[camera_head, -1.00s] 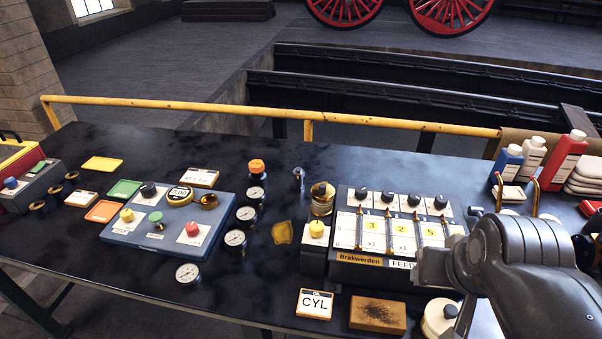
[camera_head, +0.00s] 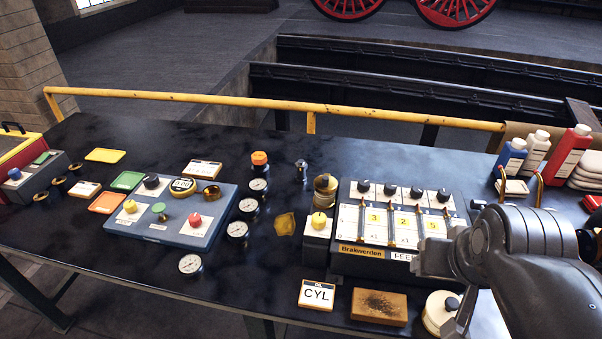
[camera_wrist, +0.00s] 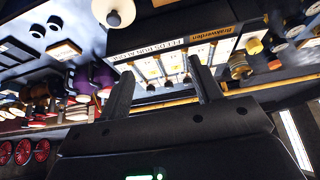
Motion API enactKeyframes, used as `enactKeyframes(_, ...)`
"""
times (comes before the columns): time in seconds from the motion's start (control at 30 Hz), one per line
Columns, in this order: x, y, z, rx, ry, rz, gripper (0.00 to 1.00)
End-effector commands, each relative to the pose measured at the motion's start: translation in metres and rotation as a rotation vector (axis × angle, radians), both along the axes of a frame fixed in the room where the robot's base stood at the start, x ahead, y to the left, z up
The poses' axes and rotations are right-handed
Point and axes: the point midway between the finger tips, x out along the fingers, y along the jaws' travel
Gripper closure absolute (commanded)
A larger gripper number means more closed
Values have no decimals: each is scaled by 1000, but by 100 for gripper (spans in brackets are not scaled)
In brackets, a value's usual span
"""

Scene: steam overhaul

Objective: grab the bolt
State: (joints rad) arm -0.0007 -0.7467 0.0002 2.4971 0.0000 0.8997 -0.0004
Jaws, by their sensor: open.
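A brass cup-like part (camera_head: 325,186) stands right of the bolt. A blue control box (camera_head: 160,225) and several gauges (camera_head: 237,230) lie to the left. Bottles (camera_head: 568,155) stand at the back right. A yellow rail (camera_head: 250,102) runs behind the bench. Bare bench lies behind the bolt.

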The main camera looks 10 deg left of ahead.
Motion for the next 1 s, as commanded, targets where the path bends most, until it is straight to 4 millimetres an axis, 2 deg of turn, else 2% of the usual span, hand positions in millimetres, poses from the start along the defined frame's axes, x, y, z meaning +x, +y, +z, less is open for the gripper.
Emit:
enactKeyframes(0.17,26,7,11,-10,10,32,41)
enactKeyframes(0.4,101,33,31,-35,28,121,41)
enactKeyframes(0.57,155,58,35,-47,38,186,41)
enactKeyframes(0.77,221,96,27,-55,51,266,41)
enactKeyframes(1.0,296,149,-2,-56,67,361,41)
